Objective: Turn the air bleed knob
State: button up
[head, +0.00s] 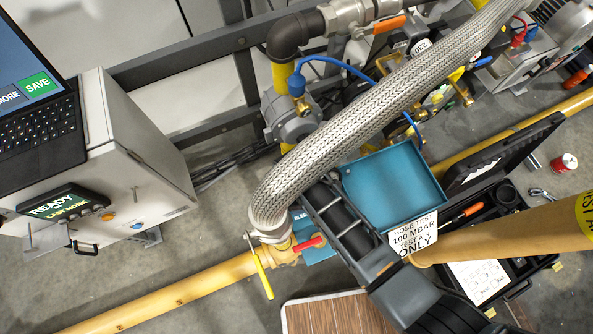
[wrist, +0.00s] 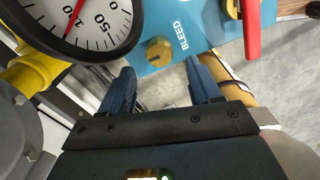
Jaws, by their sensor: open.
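The air bleed knob (wrist: 159,52) is a small brass knob on a blue panel (wrist: 215,22), beside the printed word BLEED (wrist: 181,38) in the wrist view. My gripper (wrist: 162,70) is open, with one blue finger to the left of the knob and one to the right. The fingertips lie just below the knob in the picture. Nothing is between the fingers; whether they touch the knob or how far off it is, I cannot tell. In the head view my arm and the braided hose hide the knob, and the fingertips do not show clearly.
A round dial gauge (wrist: 78,22) is close on the left, and a red lever (wrist: 252,25) on the right, in the wrist view. In the head view a thick braided hose (head: 375,110) arches beside my arm. A yellow pipe (head: 170,293) runs low. A teal tray (head: 395,185) lies to the right.

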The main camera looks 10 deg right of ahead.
jog(key=shift+f+b, duration=0.3)
jog(key=shift+f, duration=1.85)
jog(key=shift+c, duration=0.2)
jog(key=c, duration=1)
jog(key=shift+r+n, duration=0.1)
jog(key=shift+n, duration=0.3)
jog(key=shift+s+n+p, duration=0.1)
jog(key=shift+n+p, duration=0.7)
jog(key=shift+n, duration=1.8)
jog(key=o, duration=1)
